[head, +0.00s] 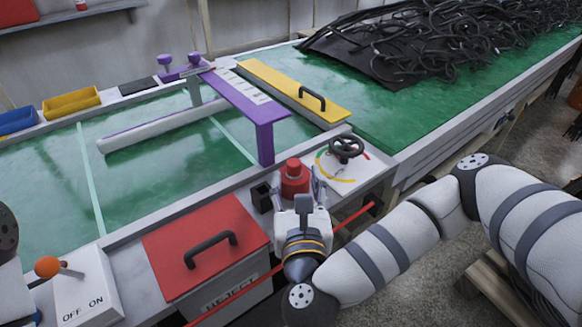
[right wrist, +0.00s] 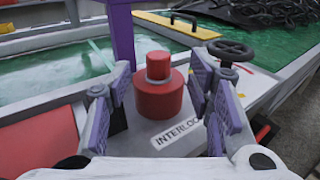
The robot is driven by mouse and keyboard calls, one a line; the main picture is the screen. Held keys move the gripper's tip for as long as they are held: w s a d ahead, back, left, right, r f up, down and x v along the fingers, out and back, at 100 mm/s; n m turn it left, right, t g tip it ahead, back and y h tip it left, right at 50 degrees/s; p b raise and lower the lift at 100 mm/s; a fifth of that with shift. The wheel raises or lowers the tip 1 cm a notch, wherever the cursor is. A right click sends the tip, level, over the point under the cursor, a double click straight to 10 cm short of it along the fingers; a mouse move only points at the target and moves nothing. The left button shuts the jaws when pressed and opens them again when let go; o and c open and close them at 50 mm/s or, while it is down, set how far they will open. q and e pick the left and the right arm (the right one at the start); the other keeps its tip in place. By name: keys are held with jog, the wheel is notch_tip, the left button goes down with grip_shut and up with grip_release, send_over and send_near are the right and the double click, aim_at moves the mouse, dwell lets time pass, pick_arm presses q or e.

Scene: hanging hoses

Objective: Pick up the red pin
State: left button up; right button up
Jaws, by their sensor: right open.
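The red pin (head: 294,177) stands upright at the front edge of the bench, with a narrow top on a wider red base. In the right wrist view the red pin (right wrist: 158,92) is centred between the fingers, beside a label reading "INTERLO…". My right gripper (head: 296,190) is open, its two purple-padded fingers (right wrist: 158,105) on either side of the pin, with gaps showing on both sides. Whether the fingers reach fully around the pin's depth is unclear. My left gripper is not in view; only a piece of an arm shows at the left edge.
A red lid with a black handle (head: 205,240) lies left of the pin. A black handwheel (head: 346,148) is close on its right. A purple frame (head: 262,120) rises behind it. An ON/OFF lever box (head: 85,295) is at lower left. Black hoses (head: 430,40) pile at the back right.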

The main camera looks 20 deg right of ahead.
aim_at(294, 168)
jog(key=shift+w+d+f, duration=0.15)
jog(key=shift+w+f, duration=0.05)
jog(key=shift+w, duration=0.3)
jog(key=shift+b+x, duration=1)
jog(key=shift+b, duration=0.05)
jog(key=x, duration=0.2)
jog(key=shift+w+r, duration=0.2)
jog(key=shift+w, duration=0.4)
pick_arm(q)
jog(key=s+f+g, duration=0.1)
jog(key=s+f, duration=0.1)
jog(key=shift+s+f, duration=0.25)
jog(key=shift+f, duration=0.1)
pick_arm(e)
grip_shut()
